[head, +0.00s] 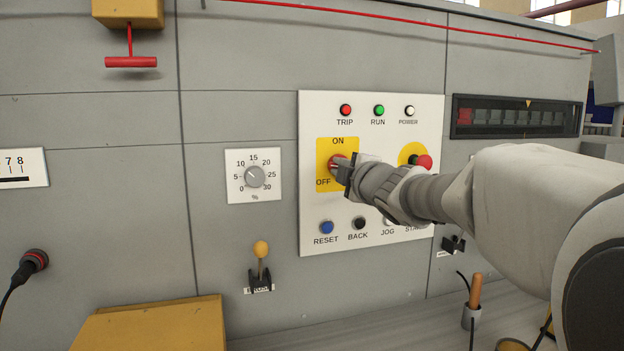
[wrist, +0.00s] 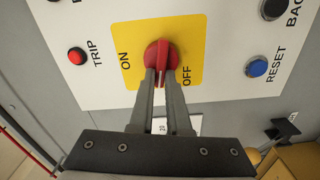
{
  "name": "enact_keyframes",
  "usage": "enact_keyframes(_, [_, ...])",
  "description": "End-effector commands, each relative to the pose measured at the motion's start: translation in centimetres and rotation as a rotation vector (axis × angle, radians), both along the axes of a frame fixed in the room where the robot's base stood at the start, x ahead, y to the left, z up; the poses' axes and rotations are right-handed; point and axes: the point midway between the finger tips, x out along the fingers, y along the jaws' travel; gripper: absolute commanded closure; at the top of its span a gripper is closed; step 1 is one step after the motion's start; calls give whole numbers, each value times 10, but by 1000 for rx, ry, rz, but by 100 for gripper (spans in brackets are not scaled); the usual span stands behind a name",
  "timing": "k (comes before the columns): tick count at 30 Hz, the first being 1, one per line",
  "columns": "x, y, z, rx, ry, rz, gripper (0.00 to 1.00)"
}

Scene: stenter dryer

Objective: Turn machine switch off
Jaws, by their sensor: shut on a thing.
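The machine switch is a red rotary knob (head: 335,162) on a yellow plate (head: 324,147) marked ON at the top and OFF at the lower left. In the wrist view the red knob (wrist: 160,53) shows at the top middle, on the yellow plate (wrist: 192,42). Its grip bar points down the picture, between the ON and OFF words. My gripper (head: 345,169) is at the switch from the right. In the wrist view its two fingers (wrist: 161,80) are shut on the knob's bar, one on each side. In the head view my gripper partly hides the knob.
The white panel (head: 312,110) also holds TRIP, RUN and POWER lamps. A red button (head: 424,163) is behind my arm, partly hidden. A blue RESET button (head: 327,227) and a black BACK button (head: 359,223) are below. A percent dial (head: 254,177) is left.

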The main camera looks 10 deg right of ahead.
Motion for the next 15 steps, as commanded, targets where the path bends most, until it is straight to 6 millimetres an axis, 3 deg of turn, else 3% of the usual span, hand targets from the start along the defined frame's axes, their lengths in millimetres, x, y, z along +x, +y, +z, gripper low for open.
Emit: enact_keyframes(15, [0, 1, -1, -190, -41, 0, 100])
